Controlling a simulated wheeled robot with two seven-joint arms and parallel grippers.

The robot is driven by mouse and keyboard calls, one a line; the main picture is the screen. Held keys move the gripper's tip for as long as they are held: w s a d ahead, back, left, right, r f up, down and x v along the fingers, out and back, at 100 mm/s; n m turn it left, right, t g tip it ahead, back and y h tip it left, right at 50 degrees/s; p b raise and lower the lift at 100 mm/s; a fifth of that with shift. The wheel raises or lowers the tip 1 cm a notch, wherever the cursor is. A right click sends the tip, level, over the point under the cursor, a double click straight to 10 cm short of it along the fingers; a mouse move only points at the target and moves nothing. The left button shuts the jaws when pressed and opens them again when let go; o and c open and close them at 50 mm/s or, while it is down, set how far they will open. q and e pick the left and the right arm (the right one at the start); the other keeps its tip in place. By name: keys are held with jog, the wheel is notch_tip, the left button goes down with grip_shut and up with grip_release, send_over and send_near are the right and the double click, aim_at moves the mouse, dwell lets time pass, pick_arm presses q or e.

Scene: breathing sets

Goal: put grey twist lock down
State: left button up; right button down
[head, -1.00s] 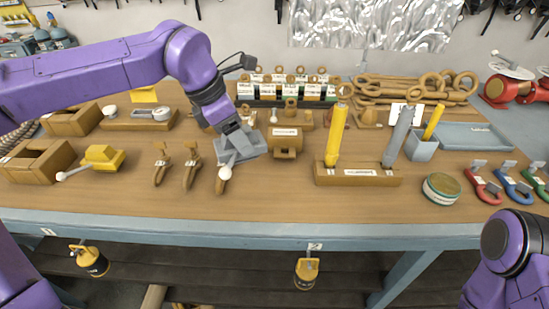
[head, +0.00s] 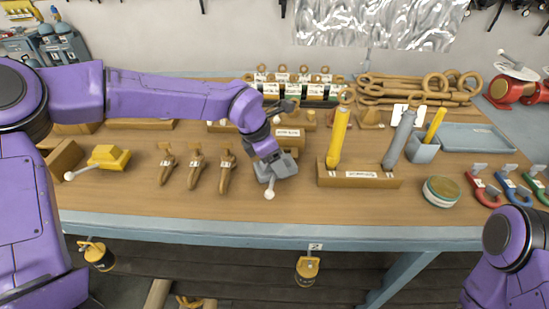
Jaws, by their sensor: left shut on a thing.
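My left gripper (head: 266,154), at the end of the purple arm from the left, is shut on the grey twist lock (head: 276,168). The twist lock has a blocky grey body and a lever ending in a white ball, which points toward the table's front edge. It is at or just above the wooden table top (head: 300,206); I cannot tell whether it touches. The gripper's fingertips are partly hidden by the wrist. A yellow twist lock (head: 109,157) with a similar lever lies on the left. My right gripper is not in view; only its arm shows at lower right.
Several brown tools (head: 196,168) lie to the left of the grey twist lock. A wooden block (head: 360,176) with a yellow and a grey stick stands close on its right. A labelled brown block (head: 290,136) is behind. The table front nearby is clear.

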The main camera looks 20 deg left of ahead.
pick_arm(q)
jog(key=shift+f, duration=0.1)
jog(key=o, duration=1.5)
jog(key=shift+o, duration=0.2)
jog(key=shift+r, duration=0.2)
jog(key=b+v, duration=0.1)
jog(key=v, duration=1.1)
jog(key=shift+d, duration=0.1)
